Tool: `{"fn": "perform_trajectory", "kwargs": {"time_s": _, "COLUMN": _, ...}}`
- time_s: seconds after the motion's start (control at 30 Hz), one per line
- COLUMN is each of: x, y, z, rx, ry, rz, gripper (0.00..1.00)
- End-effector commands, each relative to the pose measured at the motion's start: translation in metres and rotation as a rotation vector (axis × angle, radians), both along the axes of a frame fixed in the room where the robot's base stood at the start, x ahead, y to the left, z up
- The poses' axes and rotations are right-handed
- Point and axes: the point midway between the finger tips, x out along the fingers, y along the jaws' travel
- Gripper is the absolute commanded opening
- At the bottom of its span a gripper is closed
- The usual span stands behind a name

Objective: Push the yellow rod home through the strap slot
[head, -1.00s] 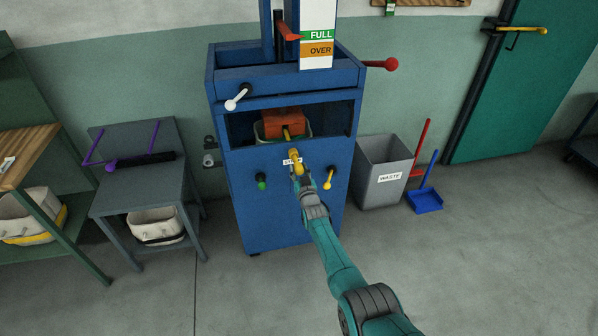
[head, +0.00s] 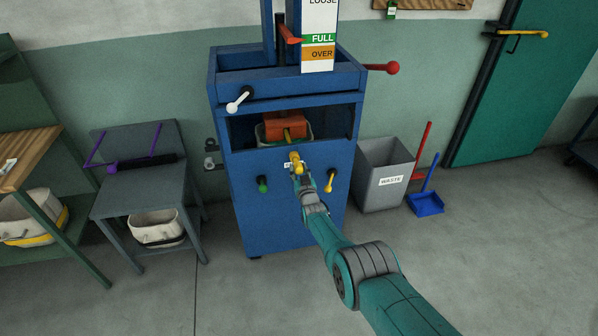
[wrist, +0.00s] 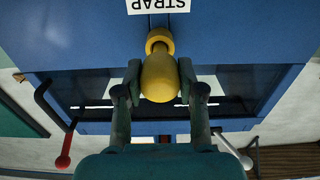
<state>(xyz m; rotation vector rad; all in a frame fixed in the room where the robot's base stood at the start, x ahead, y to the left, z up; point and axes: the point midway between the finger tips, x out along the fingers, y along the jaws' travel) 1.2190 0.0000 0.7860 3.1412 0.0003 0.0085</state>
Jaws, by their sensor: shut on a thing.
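The yellow rod (head: 296,163) ends in a rounded handle at the front of the blue press, by the white STRAP label. In the wrist view its handle (wrist: 160,78) and a yellow collar (wrist: 160,40) are against or close to the blue panel, below the upside-down STRAP label (wrist: 158,6). My gripper (head: 299,176) is shut on the handle, one finger on each side. The slot itself is hidden behind the collar and handle. A yellow end (head: 287,135) shows in the press opening under an orange block (head: 285,124).
The blue press (head: 290,215) carries a green knob (head: 262,185) and a yellow lever (head: 330,180) on either side of the rod. A white-knobbed lever (head: 238,99) and red-knobbed lever (head: 385,67) stick out above. A grey waste bin (head: 380,170) stands right.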

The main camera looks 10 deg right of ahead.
Motion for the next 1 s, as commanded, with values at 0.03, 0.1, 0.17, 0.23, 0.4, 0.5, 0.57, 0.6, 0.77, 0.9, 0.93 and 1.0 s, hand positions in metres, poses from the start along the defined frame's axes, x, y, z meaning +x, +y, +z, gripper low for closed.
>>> {"fn": "perform_trajectory", "kwargs": {"time_s": 0.03, "x": 0.0002, "y": 0.0, "z": 0.0005, "rx": 0.0, "ry": -0.001, "rz": 0.0, "gripper": 0.0}}
{"fn": "perform_trajectory", "kwargs": {"time_s": 0.1, "x": 0.0002, "y": 0.0, "z": 0.0005, "rx": 0.0, "ry": -0.001, "rz": 0.0, "gripper": 0.0}}
{"fn": "perform_trajectory", "kwargs": {"time_s": 0.17, "x": 0.0002, "y": 0.0, "z": 0.0006, "rx": 0.0, "ry": -0.001, "rz": 0.0, "gripper": 0.0}}
{"fn": "perform_trajectory", "kwargs": {"time_s": 0.23, "x": 0.0003, "y": 0.0, "z": 0.0006, "rx": 0.0, "ry": -0.001, "rz": 0.0, "gripper": 0.0}}
{"fn": "perform_trajectory", "kwargs": {"time_s": 0.4, "x": -0.0004, "y": 0.0, "z": 0.0012, "rx": 0.0, "ry": 0.0, "rz": 0.0, "gripper": 0.0}}
{"fn": "perform_trajectory", "kwargs": {"time_s": 0.5, "x": -0.0017, "y": 0.0, "z": 0.0013, "rx": 0.0, "ry": -0.001, "rz": 0.0, "gripper": 0.0}}
{"fn": "perform_trajectory", "kwargs": {"time_s": 0.57, "x": -0.0025, "y": 0.0, "z": 0.0008, "rx": 0.0, "ry": -0.001, "rz": 0.0, "gripper": 0.0}}
{"fn": "perform_trajectory", "kwargs": {"time_s": 0.6, "x": -0.0028, "y": 0.0, "z": 0.0005, "rx": 0.0, "ry": 0.0, "rz": 0.0, "gripper": 0.0}}
{"fn": "perform_trajectory", "kwargs": {"time_s": 0.77, "x": -0.0028, "y": 0.0, "z": 0.0005, "rx": 0.0, "ry": -0.001, "rz": 0.0, "gripper": 0.41}}
{"fn": "perform_trajectory", "kwargs": {"time_s": 0.9, "x": -0.0028, "y": 0.0, "z": 0.0004, "rx": 0.0, "ry": -0.001, "rz": 0.0, "gripper": 0.68}}
{"fn": "perform_trajectory", "kwargs": {"time_s": 0.93, "x": -0.0028, "y": 0.0, "z": 0.0004, "rx": 0.0, "ry": 0.0, "rz": 0.0, "gripper": 0.68}}
{"fn": "perform_trajectory", "kwargs": {"time_s": 1.0, "x": -0.0028, "y": 0.0, "z": 0.0003, "rx": 0.0, "ry": 0.0, "rz": 0.0, "gripper": 0.68}}
